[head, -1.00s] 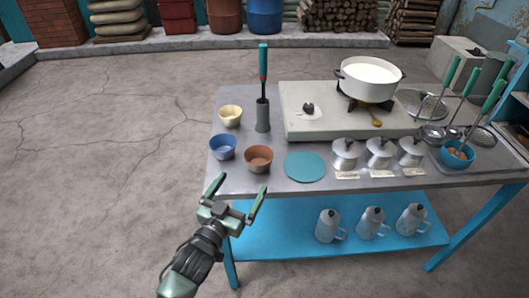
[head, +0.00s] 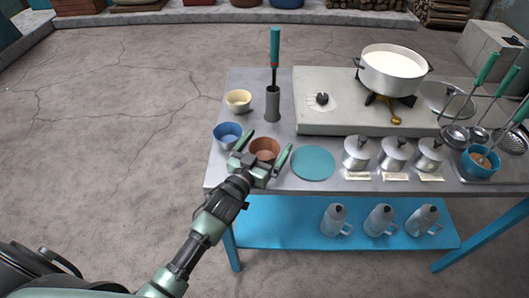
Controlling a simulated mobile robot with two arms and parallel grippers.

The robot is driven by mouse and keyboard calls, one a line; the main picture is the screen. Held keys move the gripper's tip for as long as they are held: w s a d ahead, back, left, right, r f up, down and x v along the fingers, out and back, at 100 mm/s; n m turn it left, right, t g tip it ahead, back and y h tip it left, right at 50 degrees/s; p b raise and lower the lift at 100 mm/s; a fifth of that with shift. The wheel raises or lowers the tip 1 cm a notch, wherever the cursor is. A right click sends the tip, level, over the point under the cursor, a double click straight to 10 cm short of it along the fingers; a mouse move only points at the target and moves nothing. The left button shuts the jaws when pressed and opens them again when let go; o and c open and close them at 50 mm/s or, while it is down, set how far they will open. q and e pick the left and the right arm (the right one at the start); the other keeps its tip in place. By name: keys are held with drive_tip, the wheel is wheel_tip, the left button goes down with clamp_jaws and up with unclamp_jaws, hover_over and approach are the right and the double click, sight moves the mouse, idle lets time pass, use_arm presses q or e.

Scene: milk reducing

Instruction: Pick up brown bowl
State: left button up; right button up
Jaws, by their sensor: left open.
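The brown bowl (head: 265,148) stands upright on the metal table (head: 232,180) near its front left. My left gripper (head: 265,146) is open, with one finger on each side of the bowl as seen from above. The gripper's palm covers the bowl's front lower edge. I cannot tell whether the fingers touch the bowl or how high they are above the table. My right gripper is not in view.
A blue bowl (head: 227,137) stands close left of the brown bowl, with a cream bowl (head: 238,101) behind. A teal disc (head: 313,163) lies close right. A grey holder (head: 272,104) with a teal-handled tool stands behind. A white pot (head: 392,71) sits on the stove.

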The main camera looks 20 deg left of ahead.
use_arm(q)
drive_tip(key=shift+w+d, duration=0.15)
drive_tip(key=shift+w, duration=0.5)
drive_tip(key=c, duration=1.5)
